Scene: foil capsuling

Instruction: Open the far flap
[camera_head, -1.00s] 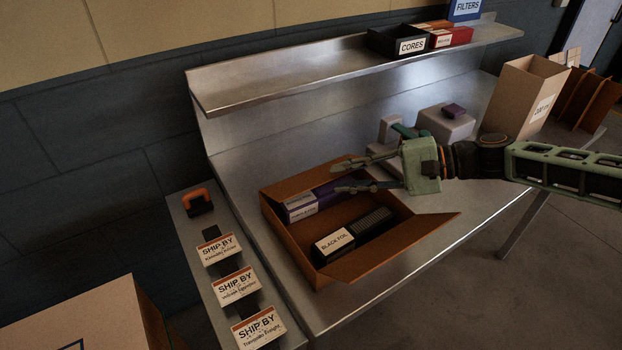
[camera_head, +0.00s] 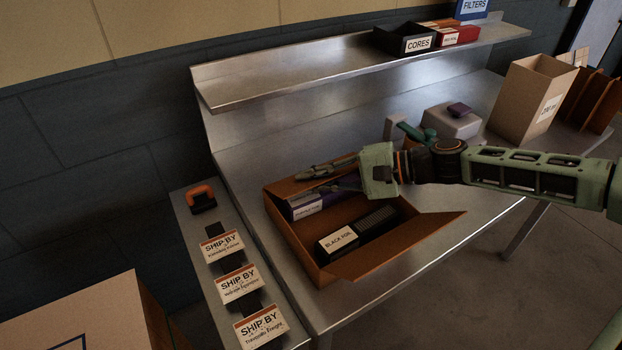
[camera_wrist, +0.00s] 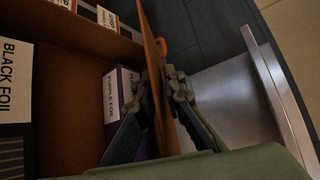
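An open brown cardboard box (camera_head: 296,247) stands on the steel bench. Its far flap (camera_head: 283,188) stands up along the back side. In the wrist view the flap (camera_wrist: 154,75) runs between my two fingers, one inside the box and one outside. My gripper (camera_head: 325,177) appears closed on the flap, with both fingertips close against it. In the box lie a purple foil pack (camera_head: 305,207) and a black foil pack (camera_head: 338,243). The near flap (camera_head: 400,247) is folded outward. My fingers partly hide the purple pack.
A shelf (camera_head: 300,87) with a bin of cores (camera_head: 418,44) runs behind the bench. Ship-by cards (camera_head: 238,284) lie on the left ledge. The bench behind the box is clear.

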